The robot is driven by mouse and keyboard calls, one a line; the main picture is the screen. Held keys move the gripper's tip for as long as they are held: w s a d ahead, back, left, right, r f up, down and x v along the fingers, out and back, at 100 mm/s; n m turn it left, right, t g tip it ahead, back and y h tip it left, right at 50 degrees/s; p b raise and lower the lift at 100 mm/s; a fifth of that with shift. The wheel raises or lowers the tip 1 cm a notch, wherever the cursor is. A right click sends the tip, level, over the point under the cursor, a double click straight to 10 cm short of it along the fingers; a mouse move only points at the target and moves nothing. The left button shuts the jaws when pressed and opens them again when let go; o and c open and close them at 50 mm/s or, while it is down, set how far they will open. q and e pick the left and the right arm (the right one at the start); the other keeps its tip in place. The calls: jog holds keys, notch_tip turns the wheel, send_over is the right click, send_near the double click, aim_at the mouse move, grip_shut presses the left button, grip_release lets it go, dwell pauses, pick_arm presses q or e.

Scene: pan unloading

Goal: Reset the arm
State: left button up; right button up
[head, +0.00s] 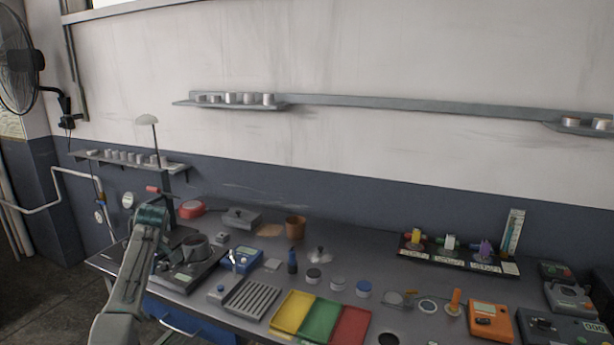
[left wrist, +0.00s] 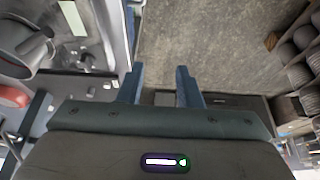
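My left arm comes in from the left in the head view, with its gripper end (head: 150,215) raised at the left end of the workbench. In the left wrist view the two blue fingers of my left gripper (left wrist: 160,82) stand apart with nothing between them; floor shows beyond. A dark round pan-like vessel (head: 195,246) sits on a grey device at the bench's left end, right of my arm. A dark rounded vessel also shows at the upper left of the left wrist view (left wrist: 22,42), apart from the fingers. My right gripper is in neither view.
The bench holds a blue instrument (head: 241,261), a ribbed grey tray (head: 250,299), yellow, green and red trays (head: 319,321), several small jars and an orange meter (head: 490,321). Wall shelves hold small cups. Open floor lies left of the bench.

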pick_arm(q)
jog(key=s+d+f+m, duration=0.25)
jog(key=s+f, duration=0.45)
jog(key=f, duration=0.9)
jog(key=s+d+f+m+h, duration=0.1)
jog(key=s+f+m, duration=0.35)
jog(key=f, duration=1.05)
jog(key=s+d+f+m, duration=0.15)
jog(key=s+f, duration=0.65)
jog(key=f, duration=0.8)
jog(key=s+d+f+m+h+b, duration=0.1)
jog(key=s+d+f, duration=0.1)
jog(key=s+f, duration=0.65)
jog(key=s+d+f+m, duration=0.15)
jog(key=s+f, duration=0.45)
jog(key=s, duration=0.6)
jog(key=s+d+f+m, duration=0.1)
jog(key=s+f, duration=0.1)
jog(key=s, duration=0.7)
jog(key=s+d+f+m+h, duration=0.1)
jog(key=s+f, duration=0.2)
jog(key=s, duration=0.7)
jog(key=s+d+f, duration=0.2)
jog(key=s, duration=0.8)
jog(key=shift+s+f+m+g+b, duration=0.2)
jog(key=shift+m+g+b, duration=0.1)
jog(key=shift+m+b, duration=0.1)
jog(key=shift+d, duration=0.1)
